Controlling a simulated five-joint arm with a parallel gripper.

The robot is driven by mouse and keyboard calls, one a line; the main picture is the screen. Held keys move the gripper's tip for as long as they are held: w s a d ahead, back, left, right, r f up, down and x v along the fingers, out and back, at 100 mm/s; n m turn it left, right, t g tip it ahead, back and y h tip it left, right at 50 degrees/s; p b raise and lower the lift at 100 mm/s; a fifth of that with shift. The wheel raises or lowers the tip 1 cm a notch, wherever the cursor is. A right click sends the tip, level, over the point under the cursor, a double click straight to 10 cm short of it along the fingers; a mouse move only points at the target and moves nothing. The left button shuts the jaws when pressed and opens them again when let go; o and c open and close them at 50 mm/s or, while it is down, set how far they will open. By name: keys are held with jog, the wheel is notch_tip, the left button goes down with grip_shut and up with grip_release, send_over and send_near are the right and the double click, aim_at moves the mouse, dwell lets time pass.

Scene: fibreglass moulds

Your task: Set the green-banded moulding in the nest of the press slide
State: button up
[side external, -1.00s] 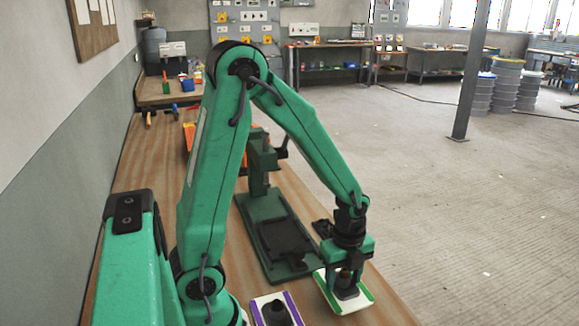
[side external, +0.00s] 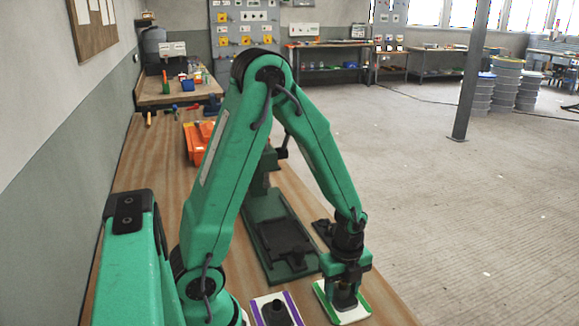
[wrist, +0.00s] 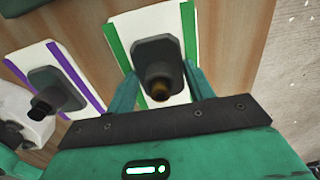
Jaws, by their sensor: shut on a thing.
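The green-banded moulding (side external: 356,312) is a white plate with green side bands and a dark raised block with a knob. It lies low at the front right of the bench; I cannot tell whether it touches the wood. My gripper (side external: 345,290) is shut on its dark block. In the wrist view, the fingers (wrist: 159,74) stand on both sides of the block, and the plate (wrist: 150,24) shows beyond. The green press (side external: 262,208) stands behind and to the left, its dark slide (side external: 284,238) empty. My arm hides part of the press column.
A purple-banded moulding (side external: 262,300) lies just left of the held one, also in the wrist view (wrist: 35,58). An orange bin (side external: 196,145) stands farther back. A dark flat part (side external: 322,229) lies right of the press. The bench's right edge is close to my gripper.

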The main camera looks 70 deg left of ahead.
aim_at(332, 304)
jog(key=o, duration=1.2)
jog(key=shift+f, duration=0.1)
jog(key=shift+c, duration=0.2)
jog(key=shift+r, duration=3.9)
jog(key=shift+r, duration=0.1)
jog(key=shift+s+r+n, duration=0.1)
jog(key=shift+r+n, duration=0.4)
jog(key=shift+r, duration=0.1)
jog(key=s+d+r+n+t, duration=0.2)
jog(key=s+r+n+t, duration=0.3)
jog(key=r+n, duration=0.9)
jog(key=shift+s+n, duration=0.7)
jog(key=shift+s, duration=0.5)
jog(key=shift+o, duration=0.5)
jog(key=shift+s+r+n+t, duration=0.3)
jog(key=shift+s+n, duration=0.2)
jog(key=shift+n, duration=0.3)
